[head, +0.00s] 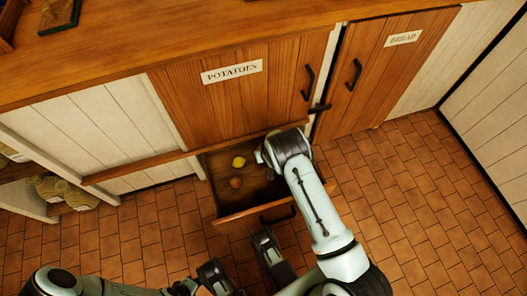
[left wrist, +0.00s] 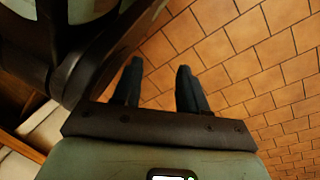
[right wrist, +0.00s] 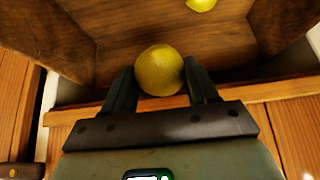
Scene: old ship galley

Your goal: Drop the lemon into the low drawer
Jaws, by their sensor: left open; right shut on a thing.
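My right gripper (right wrist: 160,85) is shut on a round yellow fruit, which I take to be the lemon (right wrist: 159,70). It is held over the open low drawer (head: 262,212), near the drawer's back right. In the head view my own arm hides the held lemon. A second yellow fruit (head: 239,161) lies in the drawer and shows at the top edge of the right wrist view (right wrist: 201,4). A brownish-orange round thing (head: 235,183) lies in front of it. My left gripper (left wrist: 158,80) is open and empty above the tiled floor, in front of the drawer.
Above the drawer is a closed cupboard door labelled POTATOES (head: 232,72). To its right is a closed door labelled BREAD (head: 402,39). A wooden counter (head: 170,35) runs along the top. Sacks (head: 65,192) sit on a low shelf at left. The tiled floor (head: 430,190) at right is clear.

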